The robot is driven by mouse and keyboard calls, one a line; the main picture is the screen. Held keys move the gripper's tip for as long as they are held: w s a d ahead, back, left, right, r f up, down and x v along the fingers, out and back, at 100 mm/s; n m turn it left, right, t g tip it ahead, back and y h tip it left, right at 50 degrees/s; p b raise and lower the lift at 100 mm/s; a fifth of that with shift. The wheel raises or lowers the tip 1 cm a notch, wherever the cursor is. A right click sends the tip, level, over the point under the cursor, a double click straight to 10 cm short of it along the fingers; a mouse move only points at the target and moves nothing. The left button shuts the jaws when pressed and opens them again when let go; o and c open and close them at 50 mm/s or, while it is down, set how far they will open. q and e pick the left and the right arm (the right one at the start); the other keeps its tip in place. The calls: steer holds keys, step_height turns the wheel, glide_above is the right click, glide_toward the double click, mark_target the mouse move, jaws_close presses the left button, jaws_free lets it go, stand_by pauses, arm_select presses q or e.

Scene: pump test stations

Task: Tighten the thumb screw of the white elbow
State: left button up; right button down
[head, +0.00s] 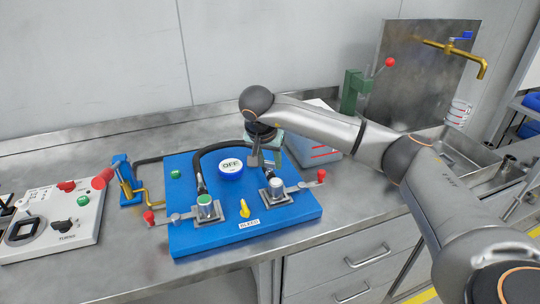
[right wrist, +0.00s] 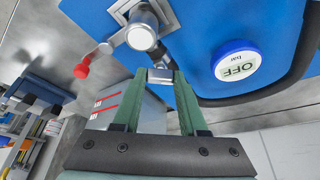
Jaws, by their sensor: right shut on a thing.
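The elbow with the white top (head: 276,187) stands on the right part of the blue board (head: 290,215), with a black hose running to it. It also shows at the top of the right wrist view (right wrist: 142,37). My right gripper (head: 262,162) reaches down just behind this elbow. In the right wrist view its green fingers (right wrist: 160,82) are shut on a small silvery metal piece (right wrist: 160,75) beside the elbow. It looks like the thumb screw, but most of it is hidden by the fingertips. My left gripper is not in view.
The gauge (head: 231,167) reading OFF is left of my gripper. A green-topped elbow (head: 205,206), red-knobbed levers (head: 320,175) and a yellow bleed handle (head: 244,208) stand on the board. Bare bench (head: 365,195) lies right.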

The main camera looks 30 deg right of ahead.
steer(key=m+g+p, duration=0.1)
steer(key=m, duration=0.1)
steer(key=m+g+h+p, duration=0.1)
steer(key=m, duration=0.2)
steer(key=shift+w+r+m, duration=0.2)
steer(key=shift+m, duration=0.1)
steer(key=m+g, duration=0.1)
steer(key=m, duration=0.1)
steer(key=m+p, duration=0.1)
steer(key=m, duration=0.1)
steer(key=shift+w+f+m+g+p, duration=0.1)
steer(key=shift+m+g+p, duration=0.2)
steer(key=shift+m+g, duration=0.1)
steer(key=shift+c, duration=2.2)
jaws_free()
steer(key=shift+f, duration=0.1)
steer(key=shift+a, duration=0.1)
steer(key=v, duration=1.2)
steer(key=shift+r+b, duration=0.3)
steer(key=shift+b, duration=0.15)
steer(key=shift+f, duration=0.1)
